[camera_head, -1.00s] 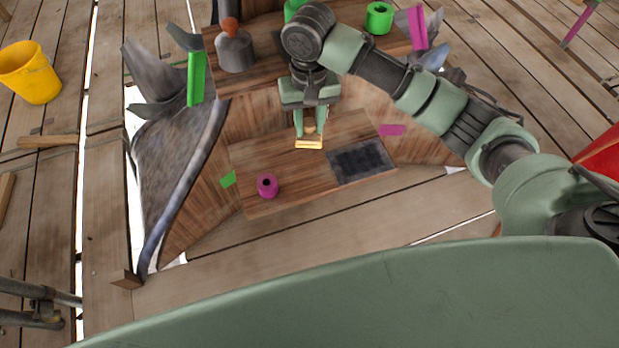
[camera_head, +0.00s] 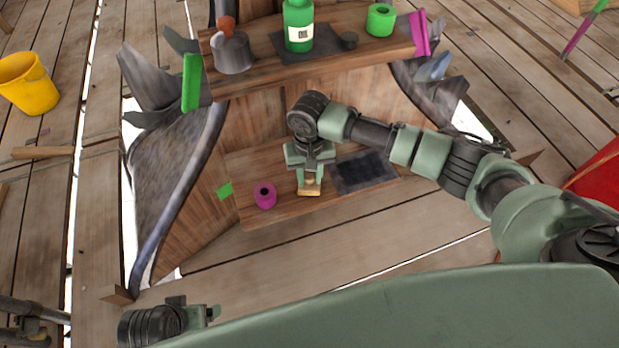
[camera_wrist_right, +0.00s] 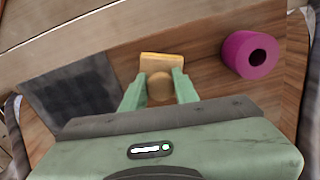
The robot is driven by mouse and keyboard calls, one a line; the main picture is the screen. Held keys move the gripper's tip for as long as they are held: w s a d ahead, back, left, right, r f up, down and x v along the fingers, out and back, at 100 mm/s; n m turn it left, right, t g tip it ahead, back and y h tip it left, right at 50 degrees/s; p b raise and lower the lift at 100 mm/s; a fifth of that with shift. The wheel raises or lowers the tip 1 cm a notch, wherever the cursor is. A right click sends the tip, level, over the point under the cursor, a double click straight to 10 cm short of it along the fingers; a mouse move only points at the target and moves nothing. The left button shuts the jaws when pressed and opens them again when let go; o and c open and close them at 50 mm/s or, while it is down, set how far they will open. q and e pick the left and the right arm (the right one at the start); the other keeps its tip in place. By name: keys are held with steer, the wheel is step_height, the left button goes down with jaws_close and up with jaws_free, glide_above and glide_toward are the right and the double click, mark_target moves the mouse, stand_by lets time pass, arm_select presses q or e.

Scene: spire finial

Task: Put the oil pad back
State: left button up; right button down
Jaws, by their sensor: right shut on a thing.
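The oil pad (camera_head: 309,190) is a small yellow-tan block with a round knob, which shows in the right wrist view (camera_wrist_right: 160,87). My right gripper (camera_head: 310,179) is shut on it by the knob, its fingers on either side in the wrist view (camera_wrist_right: 159,86). The pad is over the lower wooden shelf (camera_head: 285,205), between a magenta ring (camera_head: 265,195) and a dark square mat (camera_head: 364,171). I cannot tell whether it touches the shelf. Part of my left gripper (camera_head: 208,313) shows at the bottom left; its fingers are unclear.
A yellow bucket (camera_head: 27,82) stands far left.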

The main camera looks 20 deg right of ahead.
mark_target(309, 176)
steer(key=shift+f, duration=0.15)
arm_select(q)
steer(key=shift+r, duration=0.2)
steer(key=shift+f, duration=0.15)
arm_select(e)
steer(key=shift+f, duration=0.15)
steer(key=c, duration=1.1)
jaws_free()
steer(key=shift+r, duration=0.2)
arm_select(q)
step_height(309, 176, down, 12)
steer(key=s+p, duration=0.2)
steer(key=p, duration=0.1)
steer(key=shift+s+r+g+p, duration=0.2)
steer(key=shift+s+g+p, duration=0.1)
steer(key=shift+s+g, duration=0.1)
arm_select(e)
step_height(309, 176, up, 12)
steer(key=shift+f, duration=0.1)
